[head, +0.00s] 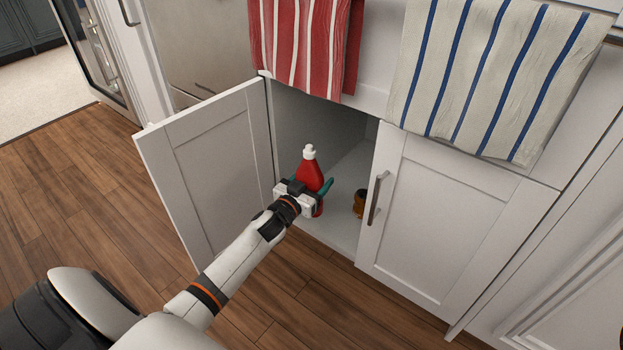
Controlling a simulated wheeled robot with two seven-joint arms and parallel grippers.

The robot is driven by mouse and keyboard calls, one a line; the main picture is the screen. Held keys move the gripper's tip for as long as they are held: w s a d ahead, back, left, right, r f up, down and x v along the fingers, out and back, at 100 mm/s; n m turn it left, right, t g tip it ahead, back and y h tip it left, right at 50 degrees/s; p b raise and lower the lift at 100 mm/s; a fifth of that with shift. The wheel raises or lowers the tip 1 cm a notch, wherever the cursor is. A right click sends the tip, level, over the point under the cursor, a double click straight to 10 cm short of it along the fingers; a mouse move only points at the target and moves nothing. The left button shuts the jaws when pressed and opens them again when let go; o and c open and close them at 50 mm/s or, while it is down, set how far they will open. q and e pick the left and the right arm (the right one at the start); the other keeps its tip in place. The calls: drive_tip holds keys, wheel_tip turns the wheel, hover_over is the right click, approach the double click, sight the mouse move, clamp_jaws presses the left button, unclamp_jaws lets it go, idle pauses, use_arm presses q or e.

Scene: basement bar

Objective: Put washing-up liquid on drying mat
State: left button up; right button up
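The washing-up liquid, a red bottle with a white cap (311,172), stands upright inside the open cabinet. My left gripper (309,186) reaches in at the bottle, with a teal finger on each side of it. The fingers look open around the bottle; whether they touch it is hard to tell. The gripper body hides part of the bottle's lower half. No drying mat is in view. My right gripper is not in view.
The left cabinet door (213,165) stands open and the right door (452,215) is shut. A small brown object (360,203) is on the cabinet floor, right of the bottle. A red striped towel (305,45) and a blue striped towel (490,75) hang above.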

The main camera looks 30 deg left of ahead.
use_arm(q)
drive_tip(key=s+d+r, duration=0.6)
drive_tip(key=s+d, duration=0.1)
drive_tip(key=d, duration=0.1)
drive_tip(key=s+d+r, duration=0.6)
drive_tip(key=s+d, duration=0.2)
drive_tip(key=d, duration=0.1)
drive_tip(key=shift+s+d, duration=0.2)
drive_tip(key=shift+d, duration=0.1)
